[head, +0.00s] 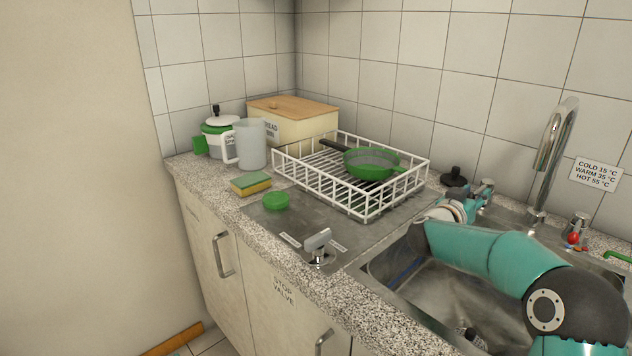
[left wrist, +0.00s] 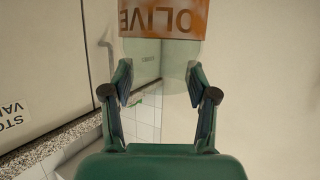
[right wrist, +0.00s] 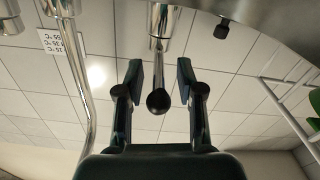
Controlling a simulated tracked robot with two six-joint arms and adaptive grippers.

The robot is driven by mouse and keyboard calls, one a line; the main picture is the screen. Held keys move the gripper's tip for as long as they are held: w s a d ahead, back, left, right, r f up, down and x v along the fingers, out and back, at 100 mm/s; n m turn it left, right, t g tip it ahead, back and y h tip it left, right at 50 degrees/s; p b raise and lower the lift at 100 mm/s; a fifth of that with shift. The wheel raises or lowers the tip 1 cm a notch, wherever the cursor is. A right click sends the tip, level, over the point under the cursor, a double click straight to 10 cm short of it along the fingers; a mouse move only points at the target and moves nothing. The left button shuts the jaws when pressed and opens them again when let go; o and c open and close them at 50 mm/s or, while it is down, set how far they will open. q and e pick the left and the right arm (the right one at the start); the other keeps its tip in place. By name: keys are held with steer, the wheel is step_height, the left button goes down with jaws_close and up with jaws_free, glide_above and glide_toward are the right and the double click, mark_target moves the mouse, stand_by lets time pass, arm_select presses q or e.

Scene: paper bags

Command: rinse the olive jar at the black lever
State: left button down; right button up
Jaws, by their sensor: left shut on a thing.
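The olive jar (left wrist: 164,18) shows in the left wrist view as clear glass with an orange band lettered OLIVE, upside down in that picture. My left gripper (left wrist: 160,82) is shut on its glass; the jar's far end is out of frame. The head view shows neither. In the right wrist view a chrome lever with a black ball tip (right wrist: 158,101) stands between the fingers of my right gripper (right wrist: 158,82). The fingers are open, with a gap on each side of the ball. In the head view my right gripper (head: 482,191) is at the chrome fittings behind the sink.
The steel sink (head: 440,300) lies under my right arm, with a tall spout (head: 556,135) behind. A white dish rack (head: 350,197) holds a green pan (head: 371,163).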

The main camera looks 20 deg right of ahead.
steer(key=shift+x, duration=1.2)
jaws_close()
